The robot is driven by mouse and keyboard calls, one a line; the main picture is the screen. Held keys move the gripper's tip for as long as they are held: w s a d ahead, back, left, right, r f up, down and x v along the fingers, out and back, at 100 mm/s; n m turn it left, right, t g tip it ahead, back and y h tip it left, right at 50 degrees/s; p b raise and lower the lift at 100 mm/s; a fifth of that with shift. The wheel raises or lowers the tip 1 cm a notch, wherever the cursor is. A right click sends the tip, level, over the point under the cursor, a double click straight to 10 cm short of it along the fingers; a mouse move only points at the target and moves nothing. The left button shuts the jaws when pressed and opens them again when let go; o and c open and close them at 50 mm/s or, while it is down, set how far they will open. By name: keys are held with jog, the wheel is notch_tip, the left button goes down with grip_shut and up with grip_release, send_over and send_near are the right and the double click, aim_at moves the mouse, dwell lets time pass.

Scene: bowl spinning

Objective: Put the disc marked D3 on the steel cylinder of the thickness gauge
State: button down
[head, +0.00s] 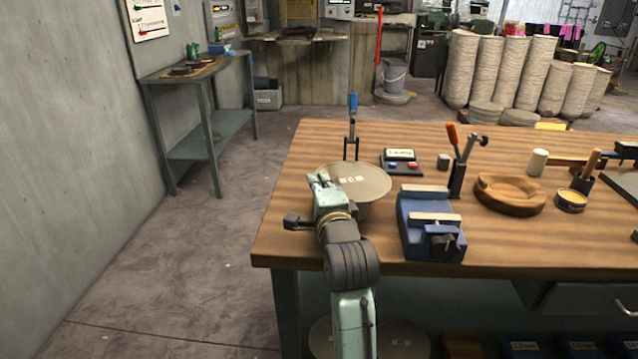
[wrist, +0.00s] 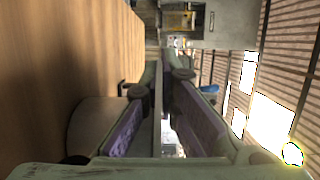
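A round grey-beige disc (head: 366,182) lies flat at the left of the workbench, with pale marks on top too small to read. A grey cylinder (head: 357,217) shows beneath it; I cannot tell whether they touch. My gripper (head: 318,180) is at the disc's left rim and its body covers part of it. In the wrist view my gripper's fingers (wrist: 160,78) stand apart, with a clear gap beside a thin grey strip (wrist: 157,115) between them, which looks like the disc edge-on. A rounded grey-brown form (wrist: 95,122) sits left of the fingers.
Behind the disc stands a blue-handled tool in a fork holder (head: 352,125). A small box with coloured buttons (head: 402,160) and a blue vise (head: 430,220) are to the right. Farther right are a wooden bowl form (head: 510,195) and a small tin (head: 571,200).

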jog(key=c, duration=2.3)
grip_release()
jog(key=shift+f, duration=0.1)
jog(key=o, duration=0.6)
jog(key=shift+a, duration=0.1)
jog(key=shift+s+a+p, duration=0.35)
jog(key=shift+a+p, duration=0.05)
jog(key=shift+a, duration=0.7)
jog(key=shift+s+a+p, duration=0.4)
jog(key=shift+a+p, duration=0.05)
jog(key=shift+a, duration=0.6)
jog(key=shift+s+a+p, duration=0.35)
jog(key=shift+a+p, duration=0.05)
jog(key=shift+a, duration=0.7)
notch_tip(320, 180, up, 10)
